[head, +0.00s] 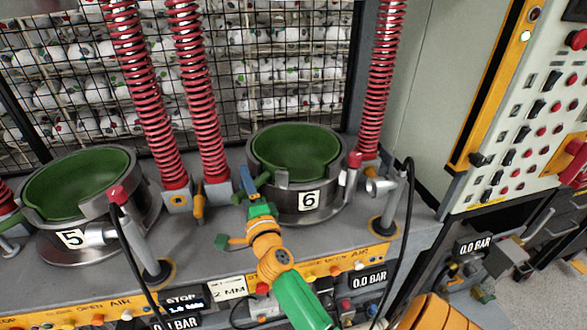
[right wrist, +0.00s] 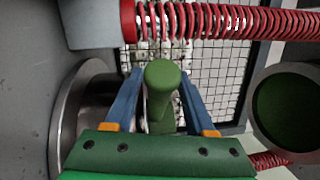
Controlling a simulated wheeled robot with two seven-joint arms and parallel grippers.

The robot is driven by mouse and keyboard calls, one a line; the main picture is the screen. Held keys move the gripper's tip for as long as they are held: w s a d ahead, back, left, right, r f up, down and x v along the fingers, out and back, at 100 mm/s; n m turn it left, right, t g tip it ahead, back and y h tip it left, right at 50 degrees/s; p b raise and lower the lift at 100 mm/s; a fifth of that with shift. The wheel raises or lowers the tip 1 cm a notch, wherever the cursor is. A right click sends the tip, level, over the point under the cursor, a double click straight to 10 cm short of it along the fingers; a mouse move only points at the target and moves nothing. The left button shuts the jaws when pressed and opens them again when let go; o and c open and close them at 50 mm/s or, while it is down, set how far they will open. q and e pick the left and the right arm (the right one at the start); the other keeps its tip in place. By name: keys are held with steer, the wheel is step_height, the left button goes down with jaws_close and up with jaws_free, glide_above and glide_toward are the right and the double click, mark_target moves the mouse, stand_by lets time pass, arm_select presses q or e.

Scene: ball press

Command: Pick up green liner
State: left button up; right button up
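A green liner (head: 300,147) sits inside the round metal pot marked 6 (head: 318,205). Its stubby green handle points out to the left toward my right gripper (head: 247,182). In the right wrist view the rounded end of the green handle (right wrist: 162,77) stands between the two blue fingers of my right gripper (right wrist: 161,92). The fingers are apart, one on each side of the handle, and I see no clear grip on it. A second green liner (head: 80,183) sits in the pot marked 5 (head: 113,212). My left gripper is not in view.
Red springs (head: 200,90) rise close behind and left of pot 6. A red-tipped lever (head: 354,170) and a black hose (head: 408,195) stand at its right. A control panel (head: 530,110) is at far right. Wire mesh (head: 285,50) closes the back.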

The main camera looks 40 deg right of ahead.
jaws_close()
steer(key=shift+r, duration=0.1)
stand_by(1.1)
